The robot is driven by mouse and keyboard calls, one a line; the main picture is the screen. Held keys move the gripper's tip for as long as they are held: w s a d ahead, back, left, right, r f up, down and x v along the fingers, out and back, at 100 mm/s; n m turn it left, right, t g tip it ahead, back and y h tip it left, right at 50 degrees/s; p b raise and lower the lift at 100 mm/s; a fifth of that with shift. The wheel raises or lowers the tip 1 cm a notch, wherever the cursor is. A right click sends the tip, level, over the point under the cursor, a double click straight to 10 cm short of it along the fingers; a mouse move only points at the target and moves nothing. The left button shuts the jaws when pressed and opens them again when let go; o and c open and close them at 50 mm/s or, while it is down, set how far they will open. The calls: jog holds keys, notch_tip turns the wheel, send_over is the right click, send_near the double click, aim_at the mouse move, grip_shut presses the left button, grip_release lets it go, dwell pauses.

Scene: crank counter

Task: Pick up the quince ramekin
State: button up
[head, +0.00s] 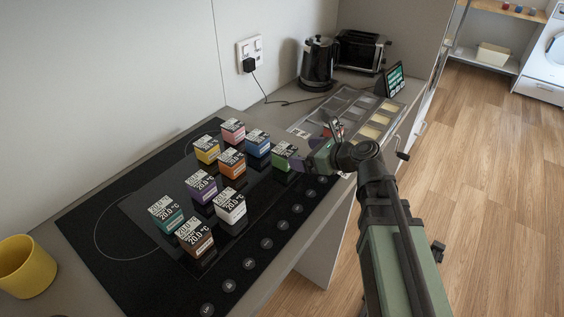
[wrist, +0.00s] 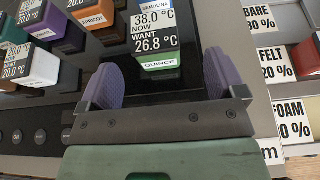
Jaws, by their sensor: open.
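The quince ramekin (head: 283,156) is a small green block-like cup with a black-and-white label, at the right end of the group on the black hob. In the wrist view its green face reading QUINCE (wrist: 159,64) lies between and just beyond my finger pads, below a label reading 38.0 °C now, want 26.8 °C. My gripper (head: 300,162) is open beside the ramekin, on its right in the head view. In the wrist view the two purple pads (wrist: 160,82) stand wide apart with nothing held. Whether a pad touches the ramekin I cannot tell.
The blue semolina ramekin (head: 257,144) stands close behind the quince one; an orange ramekin (head: 232,164) and several others stand left. A tray of labelled panels (head: 372,118) lies behind my gripper, with a red block (wrist: 305,57) there. A yellow mug (head: 27,268) stands front left.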

aim_at(292, 153)
jog(key=shift+x, duration=1.2)
jog(key=b+x, duration=0.2)
jog(key=x, duration=0.3)
jog(key=shift+s+a, duration=0.15)
jog(key=shift+s, duration=0.05)
jog(key=shift+r, duration=0.1)
jog(key=c, duration=1.1)
jog(key=shift+r, duration=0.1)
